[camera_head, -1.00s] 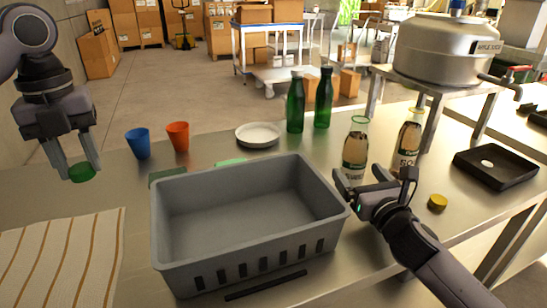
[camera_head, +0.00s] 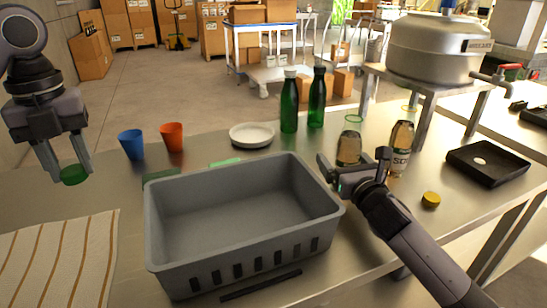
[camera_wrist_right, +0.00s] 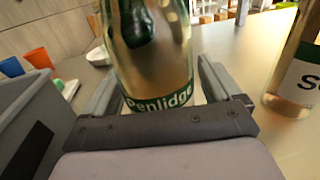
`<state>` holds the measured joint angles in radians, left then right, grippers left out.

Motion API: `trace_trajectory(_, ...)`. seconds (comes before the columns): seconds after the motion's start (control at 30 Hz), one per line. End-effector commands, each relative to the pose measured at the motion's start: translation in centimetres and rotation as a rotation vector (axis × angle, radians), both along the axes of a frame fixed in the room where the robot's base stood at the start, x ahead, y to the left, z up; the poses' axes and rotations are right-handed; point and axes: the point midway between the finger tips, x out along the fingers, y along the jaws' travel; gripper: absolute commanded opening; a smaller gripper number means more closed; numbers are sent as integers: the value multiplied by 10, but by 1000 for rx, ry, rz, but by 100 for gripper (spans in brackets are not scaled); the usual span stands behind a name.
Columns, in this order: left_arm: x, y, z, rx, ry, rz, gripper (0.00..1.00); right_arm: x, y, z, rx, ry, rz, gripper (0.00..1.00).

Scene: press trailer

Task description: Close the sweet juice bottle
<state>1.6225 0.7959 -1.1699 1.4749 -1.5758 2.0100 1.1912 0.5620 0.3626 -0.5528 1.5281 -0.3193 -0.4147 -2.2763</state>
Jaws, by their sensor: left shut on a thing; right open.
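My left gripper (camera_head: 66,171) is shut on a green cap (camera_head: 75,175), held in the air at the left. A clear bottle (camera_head: 349,149) with a dark label and green rim stands on the table right of the grey crate. My right gripper (camera_head: 355,168) is open, with its fingers on either side of this bottle. The right wrist view shows the bottle (camera_wrist_right: 150,55) between the fingers, with a green band reading "enlidge"; finger contact cannot be told. A second bottle (camera_head: 401,148) with a pale label stands to its right, also at the right edge of the right wrist view (camera_wrist_right: 298,75).
A grey crate (camera_head: 165,268) stands left of my right gripper. A yellow cap (camera_head: 431,199) and black tray (camera_head: 489,178) lie to the right. Two green bottles (camera_head: 289,105), a white plate (camera_head: 252,141), blue cup (camera_head: 132,144) and orange cup (camera_head: 172,137) stand behind the crate.

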Motion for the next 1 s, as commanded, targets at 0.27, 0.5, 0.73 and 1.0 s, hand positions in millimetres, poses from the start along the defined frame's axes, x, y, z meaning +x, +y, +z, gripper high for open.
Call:
trace_trajectory(0.27,0,0,0,0,0,0,11,0,0,0,0,0,0,74)
trace_trajectory(0.5,0,0,0,0,0,0,11,0,0,3,1,-6,1,7)
trace_trajectory(0.73,0,0,1,0,0,0,11,0,0,4,1,-6,1,7)
trace_trajectory(1.0,0,0,3,0,0,0,11,-1,1,20,-17,-12,2,7)
